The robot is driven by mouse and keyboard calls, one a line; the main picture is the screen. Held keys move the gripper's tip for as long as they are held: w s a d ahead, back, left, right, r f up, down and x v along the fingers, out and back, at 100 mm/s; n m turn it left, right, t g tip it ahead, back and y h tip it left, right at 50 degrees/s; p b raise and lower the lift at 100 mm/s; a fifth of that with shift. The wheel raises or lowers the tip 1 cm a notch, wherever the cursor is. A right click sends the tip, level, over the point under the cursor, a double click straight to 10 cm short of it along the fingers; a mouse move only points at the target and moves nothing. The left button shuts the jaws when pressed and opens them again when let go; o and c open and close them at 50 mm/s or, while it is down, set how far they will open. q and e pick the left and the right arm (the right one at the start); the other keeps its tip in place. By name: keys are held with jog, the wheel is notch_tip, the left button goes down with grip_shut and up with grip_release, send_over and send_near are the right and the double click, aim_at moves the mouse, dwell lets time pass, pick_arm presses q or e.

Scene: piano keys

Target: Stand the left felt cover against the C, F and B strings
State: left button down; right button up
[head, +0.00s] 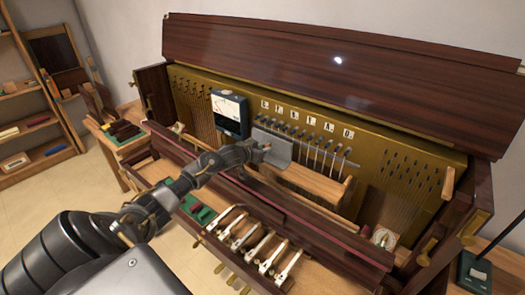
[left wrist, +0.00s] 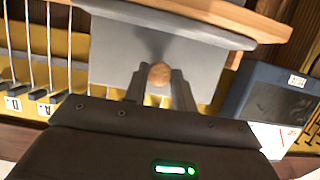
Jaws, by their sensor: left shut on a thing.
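My left gripper (head: 261,150) is shut on the round wooden knob (left wrist: 159,73) of a grey felt cover (head: 275,146). In the left wrist view the cover's flat grey panel (left wrist: 120,55) lies beyond my fingers (left wrist: 158,88). In the head view it is held, tilted, in front of the left part of the row of strings under the letter plates (head: 306,116). I cannot tell whether it touches the strings. It hides the lower part of several strings there. My right gripper is out of view.
A dark blue meter (head: 229,113) stands close to the left of the cover; it also shows in the left wrist view (left wrist: 278,92). A wooden rail (head: 315,184) lies below the strings. Several key levers (head: 255,245) and green felt pieces (head: 200,213) are in front.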

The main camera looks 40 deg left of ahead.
pick_arm(q)
jog(key=shift+w+b, duration=0.55)
jog(key=shift+w, duration=0.75)
jog(key=c, duration=1.1)
grip_release()
jog(key=shift+o, duration=0.2)
jog(key=p+v, duration=0.5)
jog(key=shift+s+p, duration=0.25)
jog(key=shift+p, duration=0.15)
jog(key=p+v, duration=0.2)
jog(key=v, duration=0.1)
jog(key=shift+f, duration=0.3)
